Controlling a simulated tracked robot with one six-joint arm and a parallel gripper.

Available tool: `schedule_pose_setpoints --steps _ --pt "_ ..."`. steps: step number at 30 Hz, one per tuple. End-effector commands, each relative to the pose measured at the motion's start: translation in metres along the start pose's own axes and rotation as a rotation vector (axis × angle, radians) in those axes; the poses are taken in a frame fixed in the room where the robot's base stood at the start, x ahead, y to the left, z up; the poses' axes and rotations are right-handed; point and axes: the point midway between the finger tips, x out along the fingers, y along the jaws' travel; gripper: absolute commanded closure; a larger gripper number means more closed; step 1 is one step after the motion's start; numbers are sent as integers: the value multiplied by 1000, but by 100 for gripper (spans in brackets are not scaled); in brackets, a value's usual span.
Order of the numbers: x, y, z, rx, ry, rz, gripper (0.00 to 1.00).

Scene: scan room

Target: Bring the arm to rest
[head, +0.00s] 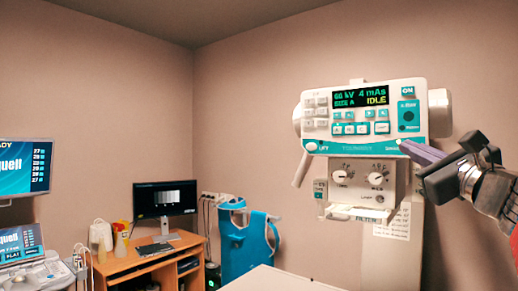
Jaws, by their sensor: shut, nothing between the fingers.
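My arm comes in from the right edge in the head view. My gripper (408,148) has purplish fingers, which point left and are shut with nothing between them. The fingertips overlap the lower right corner of the white and teal X-ray control head (350,148) in the picture. I cannot tell whether they touch it. The display (361,96) on the control head reads "60 kV 4 mAs" and "IDLE".
A pale table top (275,281) is at the bottom centre. A wooden desk (135,262) with a monitor (165,198) stands at the left, next to a blue apron (243,240). Other screens (24,166) are at the far left. The upper middle is bare wall.

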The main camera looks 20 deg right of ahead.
Motion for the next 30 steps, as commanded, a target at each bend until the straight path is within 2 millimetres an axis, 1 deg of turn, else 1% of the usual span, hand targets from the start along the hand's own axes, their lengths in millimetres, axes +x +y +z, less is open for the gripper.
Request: schedule_pose_setpoints --steps 18,20,22,23,26,29,30 --pt "0 0 0 0 0 0 100" --pt "1 1 -1 -2 2 3 100" --pt "2 6 -4 -11 9 14 100" --pt "3 10 -6 -19 14 23 100" --pt "7 33 -18 -61 42 76 100" --pt "12 72 -38 -135 82 166 100" --pt "13 90 -47 -172 99 209 100"
